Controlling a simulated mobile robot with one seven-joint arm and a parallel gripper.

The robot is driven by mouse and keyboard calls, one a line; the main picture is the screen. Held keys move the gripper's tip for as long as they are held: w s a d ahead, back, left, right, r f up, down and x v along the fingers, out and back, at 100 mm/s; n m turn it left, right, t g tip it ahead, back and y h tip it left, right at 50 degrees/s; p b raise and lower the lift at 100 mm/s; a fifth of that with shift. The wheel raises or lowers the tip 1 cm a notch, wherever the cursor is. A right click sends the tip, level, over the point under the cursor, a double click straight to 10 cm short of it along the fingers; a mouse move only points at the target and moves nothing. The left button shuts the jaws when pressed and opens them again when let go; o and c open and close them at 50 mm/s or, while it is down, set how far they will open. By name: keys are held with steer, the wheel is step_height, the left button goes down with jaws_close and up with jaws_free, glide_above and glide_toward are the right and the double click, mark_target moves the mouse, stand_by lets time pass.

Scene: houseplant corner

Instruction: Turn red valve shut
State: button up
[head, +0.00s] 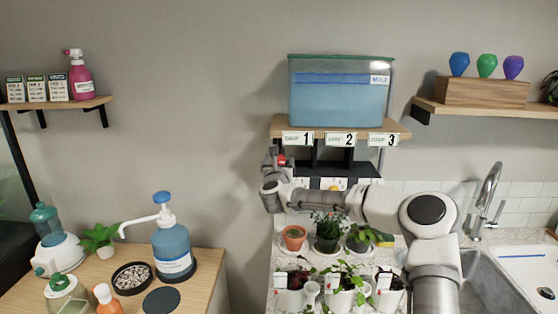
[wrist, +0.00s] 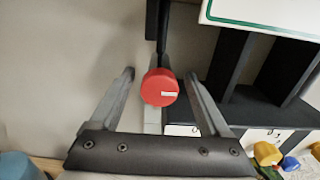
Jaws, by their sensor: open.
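The red valve (wrist: 159,87) is a round red knob with a small white mark on its face, below the shelf end. In the wrist view it sits between the two open fingers of my gripper (wrist: 159,76), with a visible gap on both sides. In the head view the red valve (head: 281,160) is a small red spot at my gripper (head: 274,155), under the label 1 and partly hidden by the gripper. I see no contact between fingers and knob.
A blue water tank (head: 340,100) stands on the shelf (head: 404,130) above, with labels 1, 2 and 3. Yellow (wrist: 267,153) and blue (wrist: 290,163) knobs show at lower right in the wrist view. Potted plants (head: 328,235) stand below my arm. Bare wall lies left.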

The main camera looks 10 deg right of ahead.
jaws_close()
stand_by(0.3)
steer(key=shift+n+b, duration=0.3)
steer(key=shift+b, duration=0.05)
steer(key=n+b, duration=0.2)
steer(key=shift+a+f+n+b, duration=0.1)
steer(key=shift+a+n+b, duration=0.05)
steer(key=shift+n+b, duration=0.2)
steer(key=n+b, duration=0.3)
steer(key=n, duration=0.2)
steer(key=shift+n, duration=0.25)
steer(key=n+b, duration=0.2)
steer(key=n, duration=0.3)
steer(key=shift+a, duration=0.15)
steer(key=shift+n+b, duration=0.5)
steer(key=shift+n, duration=1.5)
